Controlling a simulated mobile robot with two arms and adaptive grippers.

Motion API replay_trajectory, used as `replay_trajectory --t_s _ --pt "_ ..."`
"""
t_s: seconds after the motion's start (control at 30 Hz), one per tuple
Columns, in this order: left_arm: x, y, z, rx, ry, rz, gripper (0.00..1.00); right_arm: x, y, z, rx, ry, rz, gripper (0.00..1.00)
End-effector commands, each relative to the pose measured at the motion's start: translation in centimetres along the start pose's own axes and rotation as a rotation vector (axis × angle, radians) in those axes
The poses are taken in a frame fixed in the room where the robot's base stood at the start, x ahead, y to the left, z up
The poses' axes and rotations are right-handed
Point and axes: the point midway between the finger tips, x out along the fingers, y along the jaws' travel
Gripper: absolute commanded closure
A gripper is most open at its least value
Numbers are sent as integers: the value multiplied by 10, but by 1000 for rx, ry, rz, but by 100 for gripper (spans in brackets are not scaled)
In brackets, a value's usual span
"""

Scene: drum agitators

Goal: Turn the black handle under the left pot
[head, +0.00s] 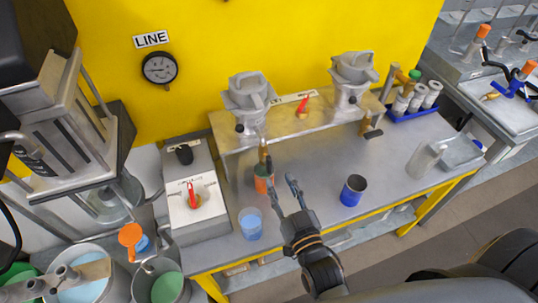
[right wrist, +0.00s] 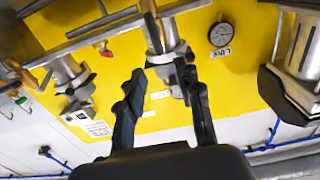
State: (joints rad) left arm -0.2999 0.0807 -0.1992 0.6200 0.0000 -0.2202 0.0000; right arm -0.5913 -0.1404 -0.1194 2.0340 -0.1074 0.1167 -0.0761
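The left pot (head: 250,97) is a grey metal vessel on the raised metal shelf, with a small black knob (head: 240,128) on its front. A brass outlet (head: 263,150) hangs below it; I cannot clearly make out its black handle, which my gripper's dark fingers may hide. My right gripper (head: 281,180) is open and empty, its fingertips just in front of and below this outlet. In the right wrist view, the open fingers (right wrist: 160,72) point toward a brass pipe (right wrist: 152,32) and a metal pot fitting (right wrist: 172,60). My left gripper is not in view.
A light-blue cup (head: 250,224) and a dark-blue cup (head: 353,190) stand either side. The right pot (head: 353,78) has its own valve handle (head: 373,133). A switch box (head: 197,203) is at left.

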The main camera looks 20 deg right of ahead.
Motion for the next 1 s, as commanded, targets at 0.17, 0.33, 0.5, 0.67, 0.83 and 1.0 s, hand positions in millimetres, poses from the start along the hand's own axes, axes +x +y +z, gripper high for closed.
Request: replay_trajectory --t_s 0.17,0.33,0.5,0.67,0.83,1.0 --pt "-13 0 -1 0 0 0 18 41 0 -4 0 3 0 65" --pt "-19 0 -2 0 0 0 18 70 0 -3 1 2 0 65" --pt "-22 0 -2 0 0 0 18 86 0 -2 1 1 0 65" --pt "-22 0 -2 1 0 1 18 91 0 0 1 -1 0 65" --pt "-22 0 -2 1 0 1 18 91 0 0 1 -1 0 65" --pt "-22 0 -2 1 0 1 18 90 0 0 1 -1 0 92"
